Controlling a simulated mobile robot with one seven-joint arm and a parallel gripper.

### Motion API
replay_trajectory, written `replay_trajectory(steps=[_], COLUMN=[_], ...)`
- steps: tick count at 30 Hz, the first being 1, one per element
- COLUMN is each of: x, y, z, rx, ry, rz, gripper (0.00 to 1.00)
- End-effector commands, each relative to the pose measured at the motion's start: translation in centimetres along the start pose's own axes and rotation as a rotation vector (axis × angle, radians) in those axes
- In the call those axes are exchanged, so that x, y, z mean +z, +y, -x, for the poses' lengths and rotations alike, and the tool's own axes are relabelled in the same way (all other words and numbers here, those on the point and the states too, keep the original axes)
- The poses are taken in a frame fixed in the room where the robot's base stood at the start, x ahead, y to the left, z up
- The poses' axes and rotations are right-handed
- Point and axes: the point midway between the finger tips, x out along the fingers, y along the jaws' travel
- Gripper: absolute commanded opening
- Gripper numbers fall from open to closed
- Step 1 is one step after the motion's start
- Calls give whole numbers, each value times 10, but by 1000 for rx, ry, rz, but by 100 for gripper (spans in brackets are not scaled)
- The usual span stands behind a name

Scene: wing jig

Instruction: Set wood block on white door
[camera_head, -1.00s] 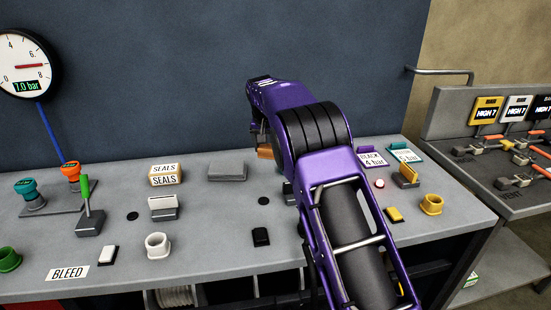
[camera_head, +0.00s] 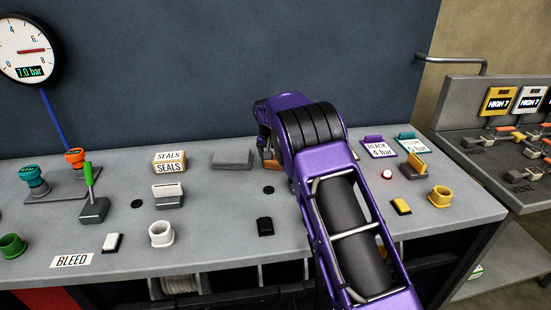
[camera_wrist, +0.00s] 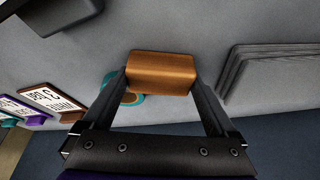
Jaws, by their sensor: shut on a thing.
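The wood block (camera_wrist: 162,73) is brown and lies between the two fingertips of my gripper (camera_wrist: 161,80) in the wrist view. My gripper is shut on it. In the head view the block (camera_head: 271,164) shows partly beside my purple arm, right of the grey plate stack; the fingers (camera_head: 264,146) are mostly hidden. I cannot tell its exact height over the bench. A small fixture with a white flap (camera_head: 167,190), which looks like the white door, stands on the bench further left, in front of the SEALS blocks.
The grey plate stack (camera_head: 231,159) lies left of my gripper. A green-handled lever (camera_head: 90,190) and a white ring cup (camera_head: 161,233) flank the white flap. A teal ring (camera_wrist: 130,98) shows below the held block.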

Motion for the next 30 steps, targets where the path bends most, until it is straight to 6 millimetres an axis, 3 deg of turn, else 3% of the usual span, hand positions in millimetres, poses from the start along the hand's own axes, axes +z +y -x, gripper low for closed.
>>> replay_trajectory(steps=[8,9,20,30], x=[1,0,-1,-2], y=[0,0,0,-1], z=[-2,-1,5,72], rx=[0,0,-1,-3], ry=[1,1,2,5], rz=[0,0,-1,-1], gripper=[36,98,100,100])
